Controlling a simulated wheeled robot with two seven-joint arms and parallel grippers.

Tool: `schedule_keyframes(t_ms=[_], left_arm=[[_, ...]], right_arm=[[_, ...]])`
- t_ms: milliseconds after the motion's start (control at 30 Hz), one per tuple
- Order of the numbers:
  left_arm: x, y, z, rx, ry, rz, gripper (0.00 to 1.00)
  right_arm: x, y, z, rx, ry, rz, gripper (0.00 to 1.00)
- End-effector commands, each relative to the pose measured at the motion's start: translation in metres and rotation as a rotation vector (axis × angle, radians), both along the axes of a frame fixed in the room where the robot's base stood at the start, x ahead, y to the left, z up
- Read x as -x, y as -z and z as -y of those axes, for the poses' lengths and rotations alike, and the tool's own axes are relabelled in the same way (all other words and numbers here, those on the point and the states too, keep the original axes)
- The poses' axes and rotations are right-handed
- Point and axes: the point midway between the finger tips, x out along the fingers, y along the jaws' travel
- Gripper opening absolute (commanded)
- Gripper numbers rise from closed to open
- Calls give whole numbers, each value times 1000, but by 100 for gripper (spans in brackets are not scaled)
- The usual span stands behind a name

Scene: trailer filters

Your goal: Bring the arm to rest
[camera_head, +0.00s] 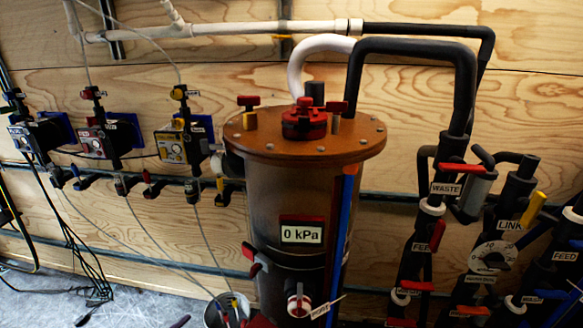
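Neither of my arms nor grippers shows clearly in the head view. A small dark shape (180,322) at the bottom edge is too small to identify. The large cylindrical filter tank (275,205) stands upright in the middle, with a brown round lid (265,140) ringed by bolts. Its display (302,233) reads "0 kPa". A red fitting (303,120) and several knobs sit on the lid. A round valve (299,304) with a tag is low on the tank's front.
Black pipes with red-handled valves, one at the "WASTE" label (446,189), crowd the right side. Several small pumps (178,147) with hoses line the wooden wall at left. A bucket (226,311) stands beside the tank. Grey floor (135,305) shows at lower left, with cables.

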Motion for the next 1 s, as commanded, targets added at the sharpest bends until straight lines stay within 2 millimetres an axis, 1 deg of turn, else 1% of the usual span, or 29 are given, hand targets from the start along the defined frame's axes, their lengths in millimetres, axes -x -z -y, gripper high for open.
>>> schedule_keyframes(t_ms=[33, 67, 100, 167, 200, 233, 267, 300, 333, 367, 400, 467, 500, 600, 700, 767, 1000], left_arm=[[3, 37, -20, -23, -79, -76, 45], [8, 62, -33, -40, -127, -132, 45], [16, 96, -47, -63, -190, -210, 45], [35, 148, -64, -93, -274, -337, 45], [52, 181, -71, -109, -322, -426, 45], [66, 206, -74, -122, -355, -494, 45], [82, 230, -75, -133, -382, -564, 45], [105, 261, -73, -148, -412, -661, 45], [123, 282, -70, -159, -430, -735, 45], [143, 303, -64, -169, -443, -809, 45], [170, 327, -54, -184, -453, -909, 45], [209, 356, -35, -204, -456, -1049, 45], [232, 370, -23, -217, -450, -1128, 45], [275, 389, 1, -245, -428, -1273, 45], [293, 394, 11, -259, -414, -1332, 45], [296, 395, 11, -262, -413, -1339, 45], [295, 395, 10, -261, -415, -1336, 45]], right_arm=[[0, -1, 0, 0, 0, 0, 50], [0, -1, 0, 0, 0, 0, 50], [0, -2, 0, 0, 0, 0, 50], [0, -3, 0, 0, 0, 0, 50], [0, -3, 0, 1, 0, 0, 50], [0, -3, 0, 0, 0, 0, 50], [0, -4, 0, 0, -1, 0, 50], [0, -4, 0, 0, -1, 0, 50], [0, -4, 0, 0, -1, 0, 50], [0, -5, 0, 0, -1, 0, 50], [0, -5, 0, 0, -1, 0, 50], [0, -6, 0, 0, -1, 0, 50], [0, -6, 0, 0, -1, 0, 50], [0, -6, 0, 0, -1, 0, 50], [0, -6, 0, 0, -1, 0, 50], [0, -6, 0, 0, -1, 0, 50], [0, -6, 0, 0, -1, 0, 50]])
